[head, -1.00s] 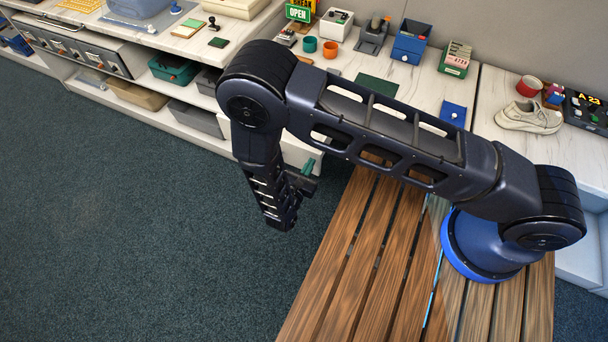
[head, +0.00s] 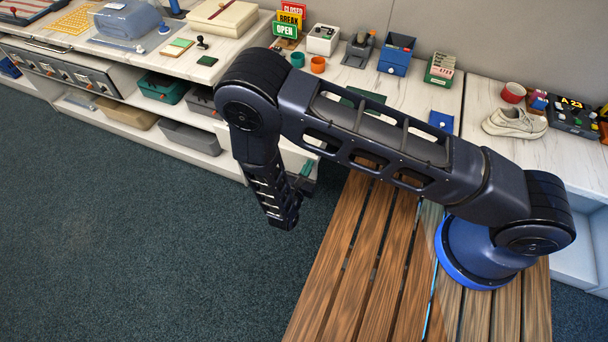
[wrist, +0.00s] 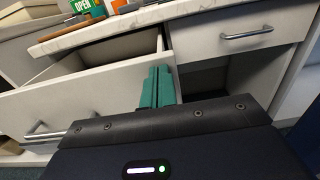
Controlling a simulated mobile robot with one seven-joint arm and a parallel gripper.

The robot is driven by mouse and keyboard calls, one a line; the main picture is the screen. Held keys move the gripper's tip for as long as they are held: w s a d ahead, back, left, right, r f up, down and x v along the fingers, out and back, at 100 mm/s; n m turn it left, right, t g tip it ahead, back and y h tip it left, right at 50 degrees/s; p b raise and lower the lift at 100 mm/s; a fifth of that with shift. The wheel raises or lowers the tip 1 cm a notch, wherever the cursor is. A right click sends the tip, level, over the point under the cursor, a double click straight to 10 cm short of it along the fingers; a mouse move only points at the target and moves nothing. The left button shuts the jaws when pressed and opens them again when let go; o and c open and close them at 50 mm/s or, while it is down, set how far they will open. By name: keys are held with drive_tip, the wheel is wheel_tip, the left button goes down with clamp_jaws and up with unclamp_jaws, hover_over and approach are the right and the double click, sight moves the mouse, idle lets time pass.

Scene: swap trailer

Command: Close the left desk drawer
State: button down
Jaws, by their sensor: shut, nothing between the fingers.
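The left desk drawer (wrist: 95,97) stands pulled out in the wrist view, with its grey bar handle (wrist: 45,134) at the lower left and part of its inside visible behind the front. My gripper's teal fingers (wrist: 157,88) are together and empty, in front of the right end of the drawer front. I cannot tell whether they touch it. In the head view my gripper (head: 304,172) is near the drawer's pale front (head: 292,158), which my arm mostly hides.
Another drawer (wrist: 243,38) to the right is shut, above an open dark recess. The desktop (head: 330,82) holds signs, cups and small boxes. A slatted wooden platform (head: 375,265) lies beneath my arm. Open carpet (head: 120,230) is at the left.

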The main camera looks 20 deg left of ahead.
drive_tip(key=w, duration=2.4)
drive_tip(key=shift+w, duration=0.1)
drive_tip(key=shift+w+r, duration=0.1)
drive_tip(key=shift+w, duration=0.3)
drive_tip(key=shift+w, duration=0.15)
